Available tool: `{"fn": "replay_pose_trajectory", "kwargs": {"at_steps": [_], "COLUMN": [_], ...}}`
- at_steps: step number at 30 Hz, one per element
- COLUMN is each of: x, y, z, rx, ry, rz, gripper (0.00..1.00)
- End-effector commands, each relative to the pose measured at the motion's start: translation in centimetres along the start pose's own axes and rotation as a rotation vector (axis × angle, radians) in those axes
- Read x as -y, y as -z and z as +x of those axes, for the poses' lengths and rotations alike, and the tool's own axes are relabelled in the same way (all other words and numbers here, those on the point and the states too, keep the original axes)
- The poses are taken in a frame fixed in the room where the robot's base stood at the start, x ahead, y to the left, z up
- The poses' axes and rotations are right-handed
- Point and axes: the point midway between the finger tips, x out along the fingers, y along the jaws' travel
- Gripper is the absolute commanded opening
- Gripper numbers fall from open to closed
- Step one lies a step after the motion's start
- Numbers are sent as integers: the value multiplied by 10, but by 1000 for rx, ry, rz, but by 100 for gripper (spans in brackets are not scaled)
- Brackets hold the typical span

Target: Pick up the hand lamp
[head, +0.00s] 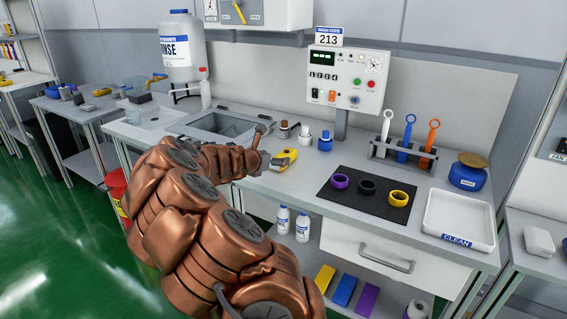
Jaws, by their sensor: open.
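A small yellow device with dark parts (285,159) lies on the grey bench top, right of the sink. It may be the hand lamp; it is too small to be sure. My gripper (262,149), at the end of my copper-coloured arm, is just left of it. The gripper is open, and nothing shows between its fingers. I cannot tell whether a finger touches the device. My arm hides the bench front and part of the top left of the device.
The sink (212,124) is behind my gripper. Small bottles (325,141) stand behind the device. A dark mat (342,204) with purple, black and yellow rings lies to the right. Further right are a tool rack (377,152) and a white tray (430,222).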

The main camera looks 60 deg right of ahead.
Motion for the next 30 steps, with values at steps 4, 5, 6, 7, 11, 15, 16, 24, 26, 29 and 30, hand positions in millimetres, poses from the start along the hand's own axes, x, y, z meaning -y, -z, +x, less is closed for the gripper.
{"fn": "replay_pose_trajectory", "kwargs": {"at_steps": [4, 5, 6, 7, 11, 15, 16, 24, 26, 29, 30], "x": [1, 1, 0, 0, -1, -2, -2, -4, -4, -4, -4], "y": [0, 0, 0, 0, 0, 4, 4, 4, 4, 5, 5], "z": [12, 15, 18, 19, 25, 40, 44, 68, 71, 72, 72], "rx": [0, 0, 0, 0, 0, -3, -3, -1, -1, -1, -1], "ry": [2, 2, 1, 0, 0, 2, 2, 0, 0, 0, 0], "rz": [1, 2, 2, 2, 3, 4, 4, 5, 5, 5, 5], "gripper": [81, 81, 81, 81, 81, 81, 81, 81, 81, 81, 81]}}
